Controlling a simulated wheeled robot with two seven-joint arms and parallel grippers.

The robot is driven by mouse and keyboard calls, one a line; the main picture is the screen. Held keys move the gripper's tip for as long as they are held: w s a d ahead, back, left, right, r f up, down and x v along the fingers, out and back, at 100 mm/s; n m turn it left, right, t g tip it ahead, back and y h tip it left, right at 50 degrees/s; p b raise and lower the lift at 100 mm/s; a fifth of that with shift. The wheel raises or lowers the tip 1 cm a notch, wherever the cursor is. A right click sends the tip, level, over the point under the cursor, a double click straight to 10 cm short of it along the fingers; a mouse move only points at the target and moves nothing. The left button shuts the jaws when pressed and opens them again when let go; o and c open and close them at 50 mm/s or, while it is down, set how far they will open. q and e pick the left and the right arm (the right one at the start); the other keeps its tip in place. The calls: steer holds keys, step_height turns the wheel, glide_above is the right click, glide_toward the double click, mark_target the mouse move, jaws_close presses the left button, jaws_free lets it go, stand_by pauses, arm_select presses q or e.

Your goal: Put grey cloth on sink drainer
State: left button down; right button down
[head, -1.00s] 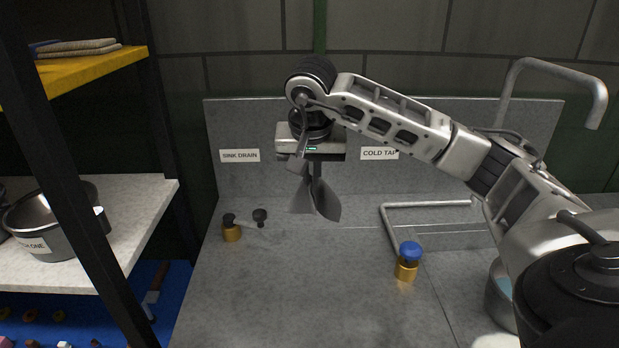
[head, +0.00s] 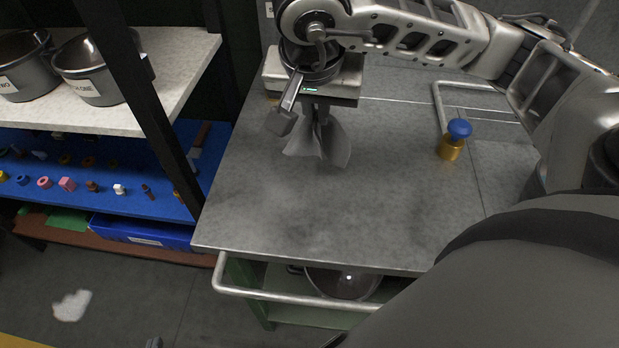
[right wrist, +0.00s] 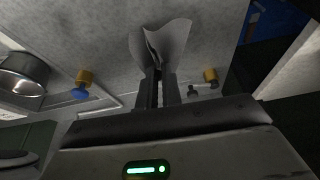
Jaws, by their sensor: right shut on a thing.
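The grey cloth (head: 321,150) hangs in folds from my right gripper (head: 317,115), over the grey metal sink top (head: 290,215). The gripper is shut on it and points down. The right wrist view shows the cloth (right wrist: 163,40) pinched between the fingertips (right wrist: 158,82) and spreading out beyond them. I cannot tell whether its lower edge touches the metal. No label for the drainer is readable now, and the gripper hides part of the back of the top. My left gripper is not in view.
A blue-topped brass knob (head: 453,138) stands to the right on the sink top. Pots (head: 90,75) sit on the left shelf, behind a black post (head: 150,110). A rail (head: 290,296) runs along the front. The front of the top is clear.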

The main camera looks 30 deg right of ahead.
steer(key=shift+s+a+f+b, duration=0.2)
steer(key=shift+s+a+f, duration=0.1)
steer(key=shift+a+f, duration=0.25)
steer(key=shift+s+a+f+b, duration=0.15)
steer(key=shift+s+a+f, duration=0.1)
steer(key=shift+a+f, duration=0.25)
